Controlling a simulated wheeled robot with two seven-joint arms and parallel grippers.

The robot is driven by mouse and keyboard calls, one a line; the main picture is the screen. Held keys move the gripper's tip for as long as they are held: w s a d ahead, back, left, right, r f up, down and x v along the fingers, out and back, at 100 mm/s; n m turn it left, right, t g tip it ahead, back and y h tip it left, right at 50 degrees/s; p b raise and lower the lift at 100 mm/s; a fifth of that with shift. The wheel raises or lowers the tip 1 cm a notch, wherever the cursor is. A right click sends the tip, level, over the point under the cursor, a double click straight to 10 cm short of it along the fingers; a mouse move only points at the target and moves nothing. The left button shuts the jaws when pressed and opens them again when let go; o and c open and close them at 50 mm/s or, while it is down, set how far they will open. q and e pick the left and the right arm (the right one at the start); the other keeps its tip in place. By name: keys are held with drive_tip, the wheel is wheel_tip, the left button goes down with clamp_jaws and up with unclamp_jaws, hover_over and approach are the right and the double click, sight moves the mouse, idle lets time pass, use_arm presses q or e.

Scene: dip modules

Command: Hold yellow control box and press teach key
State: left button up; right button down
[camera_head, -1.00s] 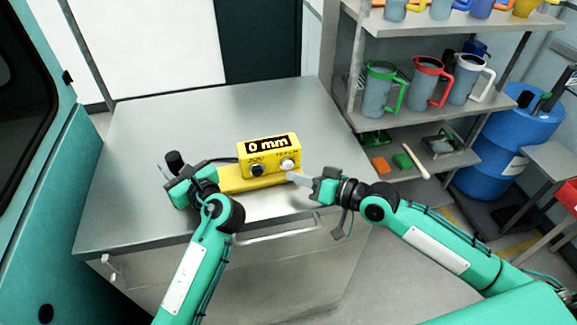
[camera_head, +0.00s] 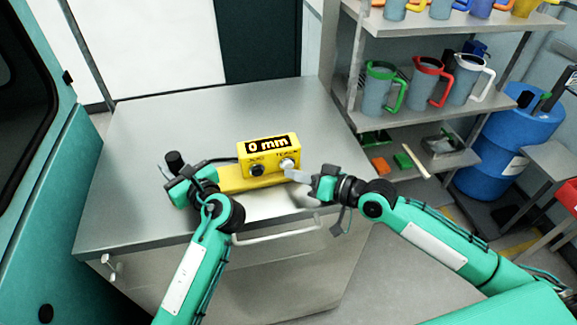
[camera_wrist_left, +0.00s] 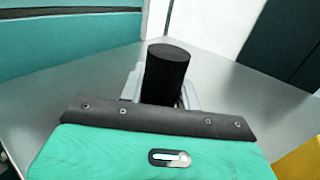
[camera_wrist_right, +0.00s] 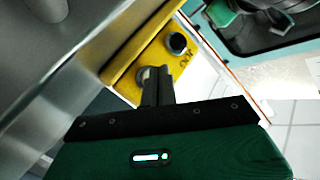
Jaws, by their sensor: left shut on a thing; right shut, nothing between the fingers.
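The yellow control box (camera_head: 268,151) stands on a yellow base on the metal bench, its display reading "0 mm". Its front carries a black key (camera_head: 257,170) on the left and a pale teach key (camera_head: 287,164) on the right. My left gripper (camera_head: 170,165) is shut on a black cylinder (camera_wrist_left: 166,73) left of the box. My right gripper (camera_head: 291,175) is shut and empty, its fingertips just in front of the teach key. In the right wrist view the fingertips (camera_wrist_right: 156,82) partly hide the teach key (camera_wrist_right: 146,76); contact cannot be told.
The metal bench top (camera_head: 200,115) is clear behind the box. A bench handle (camera_head: 280,231) sits below the front edge. Shelves with several jugs (camera_head: 425,85) stand at the right, with a blue barrel (camera_head: 510,135) beyond them.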

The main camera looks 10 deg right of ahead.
drive_tip(key=shift+w, duration=0.6)
idle(0.6)
idle(0.5)
drive_tip(key=shift+s, duration=1.05)
drive_tip(key=shift+s+d, duration=0.1)
drive_tip(key=shift+s, duration=2.4)
use_arm(q)
drive_tip(key=o, duration=1)
